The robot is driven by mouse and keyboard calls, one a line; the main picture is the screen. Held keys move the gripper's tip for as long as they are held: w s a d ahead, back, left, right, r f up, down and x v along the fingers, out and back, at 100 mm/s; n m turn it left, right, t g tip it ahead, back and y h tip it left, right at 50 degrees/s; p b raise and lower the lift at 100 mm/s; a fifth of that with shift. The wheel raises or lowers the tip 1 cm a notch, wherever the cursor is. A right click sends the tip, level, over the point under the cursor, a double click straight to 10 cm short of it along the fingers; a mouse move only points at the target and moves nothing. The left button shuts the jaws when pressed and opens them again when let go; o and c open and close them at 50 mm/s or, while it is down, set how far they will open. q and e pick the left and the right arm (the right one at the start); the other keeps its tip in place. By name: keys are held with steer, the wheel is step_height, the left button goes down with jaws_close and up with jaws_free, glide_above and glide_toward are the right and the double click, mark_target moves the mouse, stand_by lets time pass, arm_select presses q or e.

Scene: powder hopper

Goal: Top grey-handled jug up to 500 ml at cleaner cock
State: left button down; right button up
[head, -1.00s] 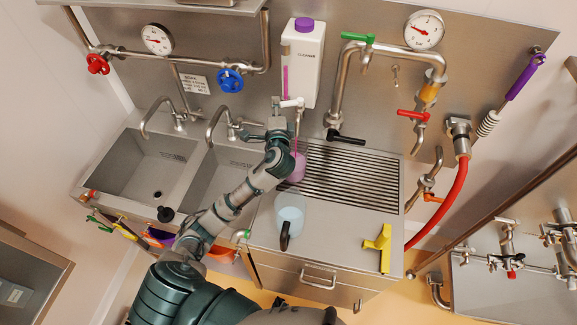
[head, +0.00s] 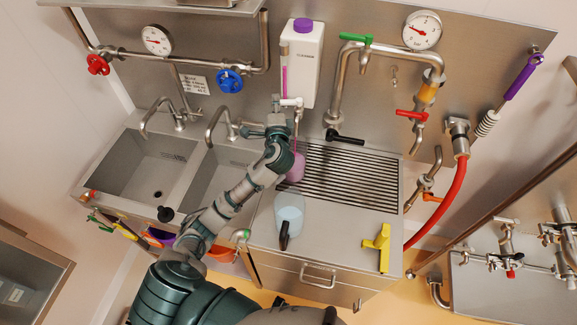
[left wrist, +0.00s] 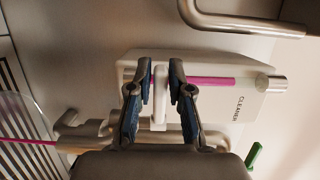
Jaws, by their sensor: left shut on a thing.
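The white cleaner container (head: 302,70) with a purple cap hangs on the back wall; its label shows in the left wrist view (left wrist: 240,105). Its cock has a white lever (head: 291,102), also in the left wrist view (left wrist: 160,98). My left gripper (head: 277,103) is shut on this lever. A pink stream (left wrist: 28,141) runs from the spout. A jug with pink-purple liquid (head: 297,169) stands below, partly hidden by my arm; its handle and scale cannot be read. My right gripper is out of view.
Another jug (head: 289,210) with a black handle and pale liquid stands on the counter in front of the ribbed drainer (head: 350,178). A yellow tool (head: 381,245) lies to its right. Two sinks (head: 150,165) are on the left. A red hose (head: 452,205) hangs at right.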

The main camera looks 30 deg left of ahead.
arm_select(q)
steer(key=shift+w+a+f, duration=0.15)
steer(key=shift+w+a, duration=0.1)
steer(key=shift+w, duration=0.45)
steer(key=shift+w+a, duration=0.15)
steer(key=shift+w, duration=0.35)
steer(key=c, duration=1.1)
jaws_free()
steer(key=shift+o, duration=0.3)
steer(key=shift+w+a, duration=0.15)
